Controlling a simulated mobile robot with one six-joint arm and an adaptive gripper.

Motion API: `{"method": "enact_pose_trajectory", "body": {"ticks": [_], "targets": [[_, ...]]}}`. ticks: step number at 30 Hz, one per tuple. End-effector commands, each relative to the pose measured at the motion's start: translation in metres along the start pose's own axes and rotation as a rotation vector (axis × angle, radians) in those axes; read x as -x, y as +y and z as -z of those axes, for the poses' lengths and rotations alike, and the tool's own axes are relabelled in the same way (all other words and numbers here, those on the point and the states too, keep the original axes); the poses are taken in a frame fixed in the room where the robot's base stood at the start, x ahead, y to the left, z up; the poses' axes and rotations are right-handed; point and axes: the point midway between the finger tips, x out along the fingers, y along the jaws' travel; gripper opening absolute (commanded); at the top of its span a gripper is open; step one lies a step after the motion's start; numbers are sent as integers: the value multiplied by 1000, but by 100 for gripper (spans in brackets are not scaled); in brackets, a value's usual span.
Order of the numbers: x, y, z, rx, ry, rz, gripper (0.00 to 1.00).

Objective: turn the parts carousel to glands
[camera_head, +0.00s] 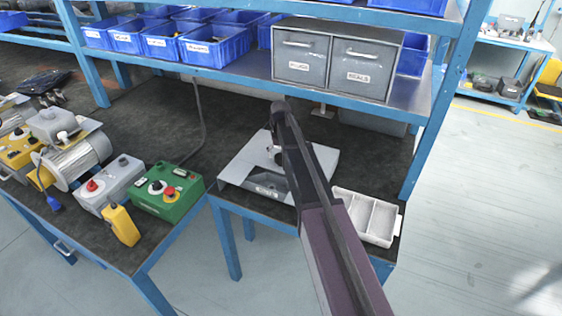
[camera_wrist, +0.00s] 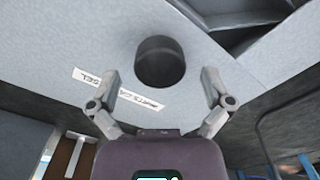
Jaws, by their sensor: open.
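The parts carousel (camera_head: 232,172) is a grey flat-topped housing on the bench, partly hidden behind my arm in the head view. A dark opening shows near its front, with a small label. In the wrist view its grey top (camera_wrist: 215,55) carries a dark round knob (camera_wrist: 160,62) and a white label strip, upside down and partly covered by a finger. Dark compartments (camera_wrist: 235,18) show through an opening at the top right. My gripper (camera_wrist: 161,78) is open, with one finger on each side of the knob in the picture. I cannot tell whether they touch it. No compartment name is readable.
A white divided tray (camera_head: 365,216) sits right of the carousel. A green control box (camera_head: 167,193) and a motor (camera_head: 78,160) stand to the left. Grey drawers (camera_head: 330,60) and blue bins (camera_head: 215,45) line the shelf above. Dark bench surface behind the carousel is largely clear.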

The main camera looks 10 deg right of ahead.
Motion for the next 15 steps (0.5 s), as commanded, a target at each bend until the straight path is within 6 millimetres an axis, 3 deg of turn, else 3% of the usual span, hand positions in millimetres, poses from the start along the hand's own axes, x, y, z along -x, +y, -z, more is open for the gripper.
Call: {"method": "enact_pose_trajectory", "body": {"ticks": [6, 15], "targets": [[-12, 0, 0, -1, 0, 0, 100], [-14, 1, 0, -1, 0, 0, 100]]}}
